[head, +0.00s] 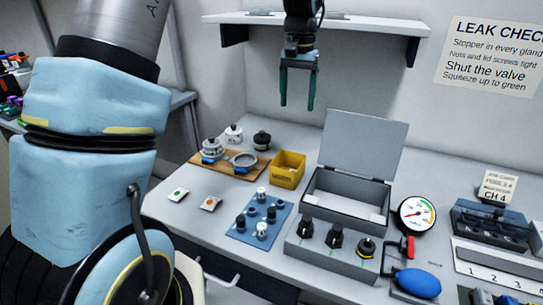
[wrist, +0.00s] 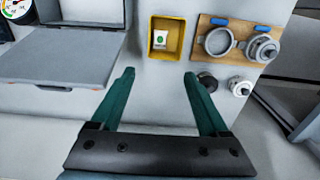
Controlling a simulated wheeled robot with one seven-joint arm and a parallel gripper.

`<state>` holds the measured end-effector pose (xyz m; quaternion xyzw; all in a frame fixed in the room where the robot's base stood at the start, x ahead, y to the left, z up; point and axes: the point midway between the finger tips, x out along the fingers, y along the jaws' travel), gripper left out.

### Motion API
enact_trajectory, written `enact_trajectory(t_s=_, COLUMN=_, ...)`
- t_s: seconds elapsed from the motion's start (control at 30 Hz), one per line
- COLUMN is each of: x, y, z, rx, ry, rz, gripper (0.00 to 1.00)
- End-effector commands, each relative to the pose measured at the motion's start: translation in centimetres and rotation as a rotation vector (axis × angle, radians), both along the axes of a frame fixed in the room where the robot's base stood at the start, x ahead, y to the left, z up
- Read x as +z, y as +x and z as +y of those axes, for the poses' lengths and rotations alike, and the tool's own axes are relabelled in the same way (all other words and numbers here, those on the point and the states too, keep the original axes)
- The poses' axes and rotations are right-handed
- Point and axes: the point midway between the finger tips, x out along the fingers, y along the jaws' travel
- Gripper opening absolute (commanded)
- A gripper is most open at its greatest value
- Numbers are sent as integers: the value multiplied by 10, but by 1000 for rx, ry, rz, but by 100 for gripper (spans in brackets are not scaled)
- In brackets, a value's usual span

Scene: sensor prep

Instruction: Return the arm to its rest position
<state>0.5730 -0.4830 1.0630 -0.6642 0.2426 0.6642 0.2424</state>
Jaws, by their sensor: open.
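My gripper (head: 297,88) hangs in the air above the back of the bench in the head view, left of the open box lid and below the shelf. Its two green fingers point down, apart, with nothing between them. In the wrist view my gripper (wrist: 160,78) shows both green fingers spread, with bare bench surface between them. My blue and grey arm links fill the left of the head view.
A grey box with its lid (head: 362,145) raised stands right of a yellow bin (head: 288,169). The wall shelf (head: 335,22) is close behind my gripper. A wooden board (head: 222,166) with fittings, a blue mat (head: 248,236), a gauge (head: 416,214) and a blue bulb (head: 416,283) occupy the bench.

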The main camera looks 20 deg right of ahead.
Motion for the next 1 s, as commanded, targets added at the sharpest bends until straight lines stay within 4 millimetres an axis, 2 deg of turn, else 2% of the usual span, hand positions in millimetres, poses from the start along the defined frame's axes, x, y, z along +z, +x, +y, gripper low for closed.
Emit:
enact_trajectory(t_s=0.13, x=-1, y=1, z=10, rx=16, ry=-1, rz=-2, gripper=78)
enact_trajectory(t_s=0.17, x=-2, y=2, z=18, rx=28, ry=-2, rz=-4, gripper=78)
enact_trajectory(t_s=0.23, x=-6, y=4, z=45, rx=70, ry=-5, rz=-11, gripper=78)
enact_trajectory(t_s=0.27, x=-9, y=4, z=60, rx=94, ry=-9, rz=-15, gripper=78)
enact_trajectory(t_s=0.33, x=-16, y=2, z=104, rx=164, ry=-16, rz=-28, gripper=78)
enact_trajectory(t_s=0.43, x=-29, y=-13, z=170, rx=276, ry=-30, rz=-53, gripper=78)
enact_trajectory(t_s=0.5, x=-38, y=-29, z=213, rx=354, ry=-38, rz=-70, gripper=78)
enact_trajectory(t_s=0.63, x=-54, y=-67, z=273, rx=480, ry=-50, rz=-99, gripper=78)
enact_trajectory(t_s=0.7, x=-60, y=-85, z=294, rx=531, ry=-54, rz=-112, gripper=78)
enact_trajectory(t_s=0.8, x=-67, y=-104, z=312, rx=578, ry=-57, rz=-123, gripper=78)
enact_trajectory(t_s=1.0, x=-70, y=-114, z=320, rx=602, ry=-58, rz=-130, gripper=78)
